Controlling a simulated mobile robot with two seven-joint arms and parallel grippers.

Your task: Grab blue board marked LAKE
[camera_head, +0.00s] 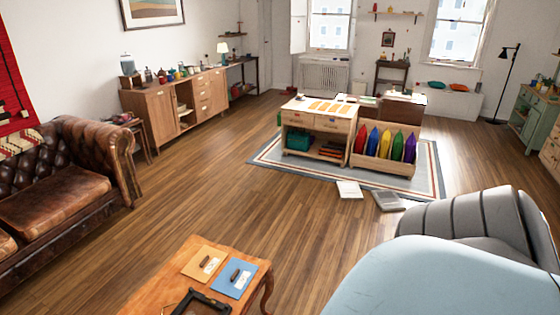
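A blue board (247,290) lies flat on the wooden table (160,290) at the bottom of the head view. It has a dark oblong piece and a pale label, whose writing is too small to read. A tan board (187,268) with a similar dark piece and label lies beside it, to the left. I cannot make out either of my grippers in this view.
A black angular object (190,301) sits near the boards at the bottom edge. A brown leather sofa (60,205) is at left. A large grey and light blue shape (440,285) fills the lower right. Wooden floor (210,180) beyond the table is open.

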